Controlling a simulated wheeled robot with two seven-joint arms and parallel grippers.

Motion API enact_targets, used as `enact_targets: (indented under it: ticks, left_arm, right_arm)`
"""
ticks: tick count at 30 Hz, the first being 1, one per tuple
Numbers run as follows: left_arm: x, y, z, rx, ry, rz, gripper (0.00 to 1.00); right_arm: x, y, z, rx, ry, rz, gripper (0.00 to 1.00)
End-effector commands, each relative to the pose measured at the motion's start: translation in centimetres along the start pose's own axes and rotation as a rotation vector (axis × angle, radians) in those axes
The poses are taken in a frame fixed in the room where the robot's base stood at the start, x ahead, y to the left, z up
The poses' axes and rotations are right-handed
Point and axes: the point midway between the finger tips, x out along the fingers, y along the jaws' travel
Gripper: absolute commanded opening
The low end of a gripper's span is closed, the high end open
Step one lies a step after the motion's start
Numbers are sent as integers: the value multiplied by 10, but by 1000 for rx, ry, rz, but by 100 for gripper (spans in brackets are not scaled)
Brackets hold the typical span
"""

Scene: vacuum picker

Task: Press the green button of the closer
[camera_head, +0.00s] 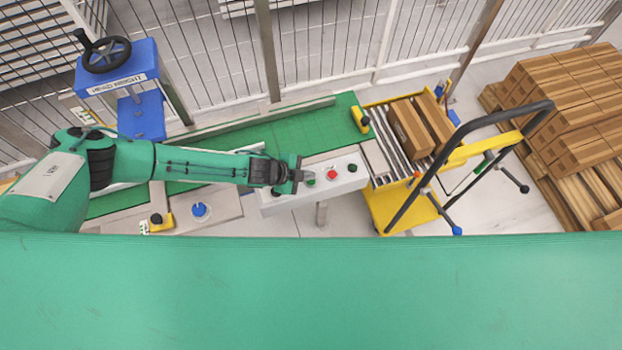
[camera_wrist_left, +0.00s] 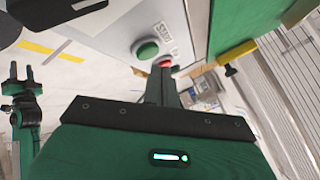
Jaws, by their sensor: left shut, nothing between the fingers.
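A white control box (camera_head: 275,204) stands at the middle, with a green button (camera_head: 310,180) at its left, a red button (camera_head: 332,174) and a dark button (camera_head: 352,168). My left gripper (camera_head: 300,176) is shut and empty, its tip just left of the green button. In the left wrist view, the green button (camera_wrist_left: 147,50) shows whole, beyond and left of the gripper's fingers (camera_wrist_left: 164,85). A red button (camera_wrist_left: 165,62) is partly hidden behind the fingertips. Contact cannot be told. My right gripper (camera_wrist_left: 22,80) appears small at the left of that view.
A green conveyor belt (camera_head: 310,125) runs behind the box. A yellow cart (camera_head: 395,207) with brown boxes stands right of it. A blue knob (camera_head: 199,209) and a yellow-based black button (camera_head: 157,220) lie to the left. A fence closes the back.

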Motion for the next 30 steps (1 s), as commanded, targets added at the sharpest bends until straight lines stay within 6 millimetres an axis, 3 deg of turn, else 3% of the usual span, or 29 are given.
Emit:
enact_targets:
  ticks: [30]
  left_arm:
    - [8,6,6,0,0,0,0]
  right_arm:
    - [6,2,1,-1,0,2,36]
